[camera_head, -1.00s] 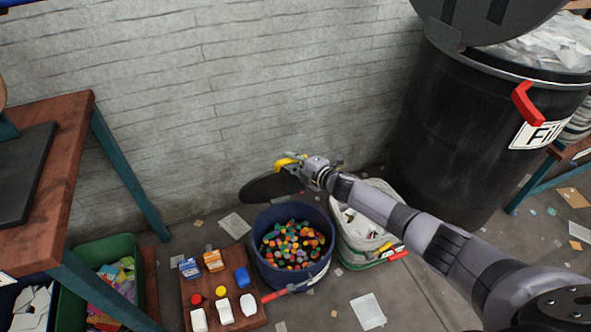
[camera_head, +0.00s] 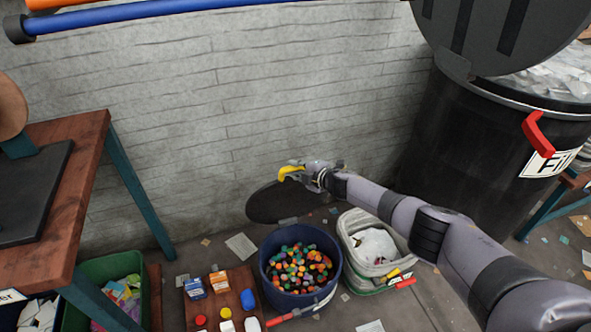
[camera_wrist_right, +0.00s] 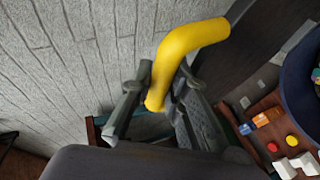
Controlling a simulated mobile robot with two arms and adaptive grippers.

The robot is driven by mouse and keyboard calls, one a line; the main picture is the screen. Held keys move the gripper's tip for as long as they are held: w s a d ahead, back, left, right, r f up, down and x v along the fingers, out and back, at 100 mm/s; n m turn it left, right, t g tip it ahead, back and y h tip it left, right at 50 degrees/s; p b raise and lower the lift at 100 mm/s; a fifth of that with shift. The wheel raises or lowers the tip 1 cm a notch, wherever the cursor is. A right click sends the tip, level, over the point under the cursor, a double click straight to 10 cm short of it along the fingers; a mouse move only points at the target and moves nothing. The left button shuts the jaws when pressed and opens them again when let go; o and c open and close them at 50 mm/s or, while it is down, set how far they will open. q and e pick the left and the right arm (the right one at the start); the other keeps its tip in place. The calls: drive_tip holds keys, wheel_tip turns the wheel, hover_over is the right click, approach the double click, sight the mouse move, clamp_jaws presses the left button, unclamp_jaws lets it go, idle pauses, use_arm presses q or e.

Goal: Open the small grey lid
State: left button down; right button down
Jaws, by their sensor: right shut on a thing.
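The small grey lid (camera_head: 270,205) is a dark round disc. It is tilted up behind the round blue bin (camera_head: 270,276), whose top is open and shows many coloured caps. A curved yellow handle (camera_head: 291,172) sits at the lid's raised edge. My right gripper (camera_head: 311,174) is shut on this handle. In the right wrist view the yellow handle (camera_wrist_right: 190,45) runs between the fingers of my right gripper (camera_wrist_right: 158,100), and the dark lid (camera_wrist_right: 225,65) lies behind it. My left gripper is not in view.
A white-lined bin (camera_head: 352,221) stands right of the blue bin. A large black barrel (camera_head: 455,140) with its own raised lid (camera_head: 540,40) stands at the right. A wooden table (camera_head: 60,210) and a green crate (camera_head: 97,268) are at the left. A wall (camera_head: 240,110) is close behind.

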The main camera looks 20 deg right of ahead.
drive_tip(key=shift+r, duration=0.1)
drive_tip(key=c, duration=1.5)
unclamp_jaws()
drive_tip(key=shift+c, duration=0.2)
drive_tip(key=shift+s+d, duration=0.1)
drive_tip(key=shift+s, duration=0.05)
drive_tip(key=shift+v, duration=0.8)
drive_tip(key=v, duration=1)
